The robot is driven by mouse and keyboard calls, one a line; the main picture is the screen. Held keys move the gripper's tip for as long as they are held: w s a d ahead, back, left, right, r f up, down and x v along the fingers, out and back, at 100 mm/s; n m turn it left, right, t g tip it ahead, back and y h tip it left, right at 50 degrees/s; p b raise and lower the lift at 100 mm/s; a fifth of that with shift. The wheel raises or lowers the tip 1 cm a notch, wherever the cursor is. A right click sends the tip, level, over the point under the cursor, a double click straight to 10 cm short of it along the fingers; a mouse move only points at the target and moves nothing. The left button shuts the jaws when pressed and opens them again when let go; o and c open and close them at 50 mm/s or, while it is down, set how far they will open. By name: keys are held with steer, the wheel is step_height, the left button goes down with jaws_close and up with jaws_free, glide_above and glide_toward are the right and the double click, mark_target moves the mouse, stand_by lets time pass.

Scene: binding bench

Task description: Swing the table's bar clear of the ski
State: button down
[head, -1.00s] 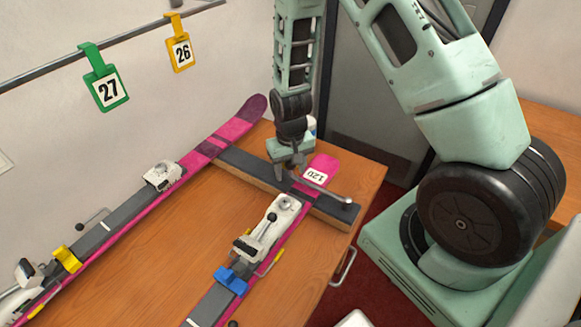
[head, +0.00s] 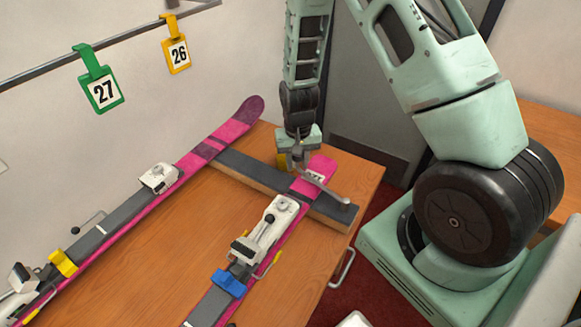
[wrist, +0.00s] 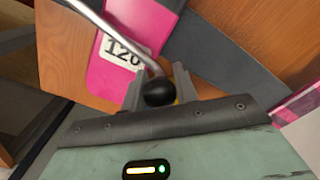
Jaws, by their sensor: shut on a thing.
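The near pink-and-grey ski (head: 323,167) lies on the wooden table (head: 185,240) with its tip across a dark crosspiece (head: 255,172). The table's bar (head: 328,188) is a thin grey metal rod that crosses over the ski near its tip and partly covers the number label. In the wrist view the rod (wrist: 112,35) curves past the label "120" (wrist: 124,51) to a black ball knob (wrist: 158,92).
A second pink ski (head: 232,130) lies to the left along the wall. A metal handle (head: 343,268) sticks out at the table's right edge. Bare wood lies between the skis.

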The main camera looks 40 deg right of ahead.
steer(key=d+m, duration=0.2)
steer(key=d, duration=0.1)
steer(key=d+m, duration=0.2)
steer(key=d, duration=0.1)
steer(key=s+d+m+b, duration=0.1)
steer(key=d+m, duration=0.1)
steer(key=d, duration=0.1)
steer(key=shift+s+d+m, duration=0.1)
steer(key=shift+d+m, duration=0.2)
steer(key=s+d+m+b, duration=0.2)
steer(key=s+d+m, duration=0.6)
steer(key=s+d, duration=0.1)
steer(key=shift+s+m, duration=0.15)
steer(key=shift+m, duration=0.25)
steer(key=shift+s, duration=0.1)
steer(key=c, duration=1.1)
jaws_free()
steer(key=shift+r, duration=0.1)
step_height(320, 180, up, 17)
steer(key=shift+r+p, duration=0.15)
steer(key=shift+p, duration=0.8)
